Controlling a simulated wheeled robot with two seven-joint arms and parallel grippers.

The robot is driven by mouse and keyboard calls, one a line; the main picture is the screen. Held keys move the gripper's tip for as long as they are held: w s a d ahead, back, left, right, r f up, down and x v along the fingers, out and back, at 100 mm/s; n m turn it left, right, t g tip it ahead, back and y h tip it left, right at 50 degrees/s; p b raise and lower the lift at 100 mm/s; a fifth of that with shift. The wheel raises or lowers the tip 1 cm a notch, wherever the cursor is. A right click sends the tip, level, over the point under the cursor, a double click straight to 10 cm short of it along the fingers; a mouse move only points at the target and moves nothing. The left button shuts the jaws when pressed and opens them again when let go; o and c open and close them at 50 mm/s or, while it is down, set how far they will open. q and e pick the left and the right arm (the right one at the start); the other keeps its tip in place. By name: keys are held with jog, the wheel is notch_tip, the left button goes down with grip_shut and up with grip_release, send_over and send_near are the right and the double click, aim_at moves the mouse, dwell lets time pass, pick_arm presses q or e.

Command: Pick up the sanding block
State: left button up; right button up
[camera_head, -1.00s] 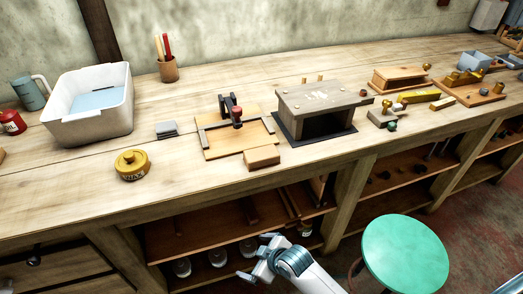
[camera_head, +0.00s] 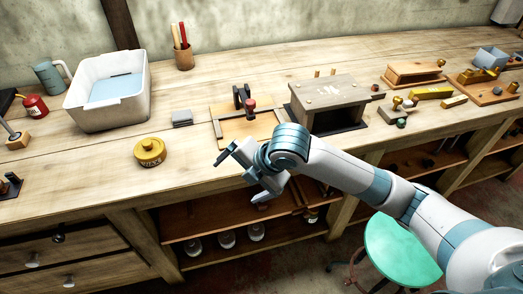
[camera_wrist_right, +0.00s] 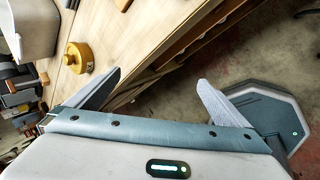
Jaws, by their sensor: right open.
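A small grey block (camera_head: 182,118), which looks like the sanding block, lies on the workbench (camera_head: 60,182) just right of the white tub. My right gripper (camera_head: 241,178) is open and empty at the bench's front edge, to the right of and nearer than the grey block, apart from it. In the wrist view its two fingers (camera_wrist_right: 160,78) are spread, with the bench edge and floor beyond them. I cannot clearly make out the grey block in that view. My left gripper is not in view.
A yellow tin (camera_head: 150,153) sits near the front edge, left of my right gripper. The white tub (camera_head: 108,92) stands behind it. A wooden clamp jig (camera_head: 225,112) and a grey wooden stand (camera_head: 328,95) are behind my right arm. A green stool (camera_head: 400,250) stands below.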

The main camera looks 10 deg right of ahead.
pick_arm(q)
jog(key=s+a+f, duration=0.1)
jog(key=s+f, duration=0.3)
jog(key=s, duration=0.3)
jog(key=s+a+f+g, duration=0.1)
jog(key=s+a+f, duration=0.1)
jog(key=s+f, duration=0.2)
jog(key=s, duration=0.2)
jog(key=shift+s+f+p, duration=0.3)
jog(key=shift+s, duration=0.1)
pick_arm(e)
jog(key=w+d+r+n+h, duration=0.4)
jog(key=d+r+n, duration=0.5)
jog(key=d+r, duration=0.3)
jog(key=shift+w+d+r+n, duration=0.3)
jog(key=shift+w+r, duration=0.15)
jog(key=shift+r, duration=0.15)
jog(key=shift+f, duration=0.1)
jog(key=p+x, duration=0.3)
jog(key=x, duration=0.7)
jog(key=shift+d+f+p, duration=0.15)
jog(key=shift+f+p, duration=0.2)
jog(key=shift+p, duration=0.05)
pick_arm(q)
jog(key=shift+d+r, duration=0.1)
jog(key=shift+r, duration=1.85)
pick_arm(e)
jog(key=shift+x, duration=0.75)
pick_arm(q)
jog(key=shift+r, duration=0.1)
